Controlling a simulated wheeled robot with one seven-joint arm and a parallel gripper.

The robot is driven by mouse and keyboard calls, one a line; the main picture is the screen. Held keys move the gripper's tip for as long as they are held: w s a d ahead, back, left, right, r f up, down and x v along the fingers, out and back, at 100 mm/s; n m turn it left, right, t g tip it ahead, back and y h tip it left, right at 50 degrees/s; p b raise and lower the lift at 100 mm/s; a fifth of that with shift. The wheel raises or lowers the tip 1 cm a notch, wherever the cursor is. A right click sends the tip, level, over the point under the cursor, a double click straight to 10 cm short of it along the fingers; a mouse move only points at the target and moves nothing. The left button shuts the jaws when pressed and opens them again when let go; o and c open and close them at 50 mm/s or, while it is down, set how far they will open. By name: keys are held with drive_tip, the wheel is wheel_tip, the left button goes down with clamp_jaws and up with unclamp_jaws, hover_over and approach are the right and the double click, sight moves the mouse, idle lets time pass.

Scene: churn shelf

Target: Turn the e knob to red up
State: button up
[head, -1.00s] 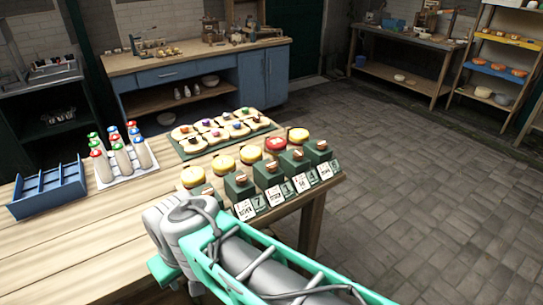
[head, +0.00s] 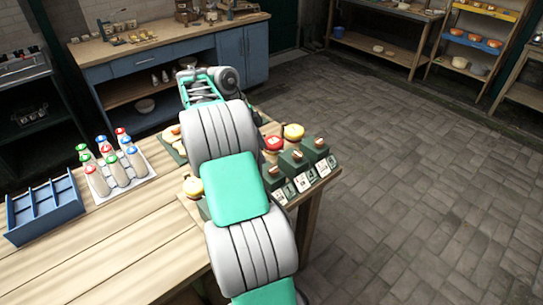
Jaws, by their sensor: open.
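Green boxes with small brownish knobs on top stand in a row at the table's right edge: one box (head: 275,179), another box (head: 293,161) and the rightmost box (head: 316,149). White and green cards lean on their fronts, with print too small to read, so I cannot tell which is the e knob or where its red mark points. My arm crosses in front and hides the other boxes. My gripper does not show.
A blue divided tray (head: 45,210) and a white tray (head: 152,177) of bottles with coloured caps stand on the left of the wooden table (head: 120,250). A mostly hidden board (head: 166,143) lies behind my arm. Tiled floor is clear at right.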

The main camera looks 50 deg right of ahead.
sight(273, 169)
drive_tip(key=shift+m, duration=0.5)
drive_tip(key=b+x, duration=0.2)
drive_tip(key=x, duration=0.6)
drive_tip(key=shift+s+d, duration=0.2)
clamp_jaws()
